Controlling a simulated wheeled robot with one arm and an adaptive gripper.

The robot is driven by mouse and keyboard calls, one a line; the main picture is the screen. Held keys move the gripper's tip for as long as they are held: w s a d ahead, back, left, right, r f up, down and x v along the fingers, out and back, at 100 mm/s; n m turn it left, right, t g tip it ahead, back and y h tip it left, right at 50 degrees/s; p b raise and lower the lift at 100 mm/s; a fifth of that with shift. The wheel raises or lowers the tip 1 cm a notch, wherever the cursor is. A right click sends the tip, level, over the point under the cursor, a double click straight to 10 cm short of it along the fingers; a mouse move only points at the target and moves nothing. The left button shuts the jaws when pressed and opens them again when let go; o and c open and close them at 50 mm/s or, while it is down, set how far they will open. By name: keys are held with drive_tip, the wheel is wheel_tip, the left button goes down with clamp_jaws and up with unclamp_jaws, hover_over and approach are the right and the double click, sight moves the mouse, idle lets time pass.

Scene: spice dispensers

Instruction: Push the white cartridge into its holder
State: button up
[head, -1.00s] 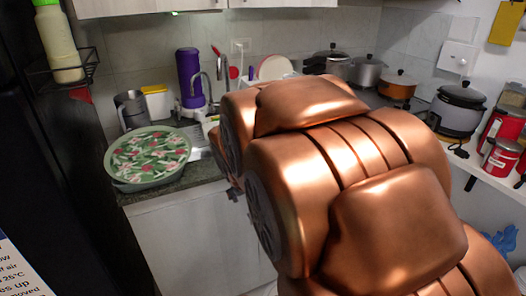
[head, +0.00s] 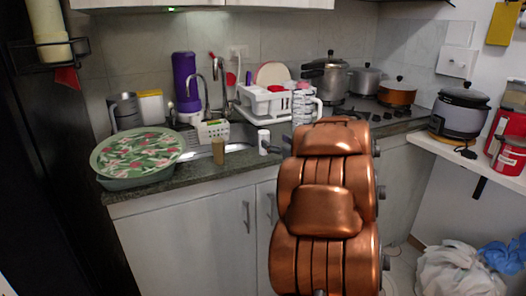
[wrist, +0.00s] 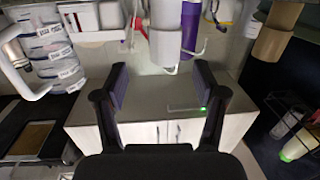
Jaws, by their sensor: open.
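A white cylinder, likely the white cartridge (head: 264,139), stands upright near the counter's front edge in the head view. The wrist view is upside down; there the white cylinder (wrist: 166,42) shows between and beyond my fingertips, with no visible contact. My gripper (wrist: 160,72) is open and empty. In the head view my copper arm mostly hides it. A stacked, labelled clear-and-white dispenser (head: 301,106) with a white handle stands right of the cylinder; it also shows at the left of the wrist view (wrist: 52,50). I cannot tell which part is the holder.
A brown cylinder (head: 218,151) stands left of the white one. A floral-lidded tub (head: 137,157) is farther left. Behind are a purple bottle (head: 186,80), a faucet (head: 206,97) and a dish rack (head: 262,103). Pots (head: 329,75) stand at the back right.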

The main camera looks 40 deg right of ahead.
sight(267, 138)
drive_tip(key=shift+s+f+t+y, duration=0.4)
drive_tip(key=shift+f, duration=0.05)
drive_tip(key=shift+w, duration=0.1)
drive_tip(key=shift+w+d+r+b, duration=0.1)
drive_tip(key=shift+w+d+b, duration=0.1)
drive_tip(key=shift+w, duration=1.05)
drive_tip(key=shift+w+d+f+b, duration=0.1)
drive_tip(key=shift+w+b, duration=0.05)
drive_tip(key=shift+w, duration=1.1)
drive_tip(key=shift+w+d+r+b, duration=0.1)
drive_tip(key=shift+w+d+b, duration=0.1)
drive_tip(key=shift+w, duration=1.05)
drive_tip(key=c, duration=1.3)
drive_tip(key=shift+o, duration=0.2)
drive_tip(key=shift+r, duration=0.1)
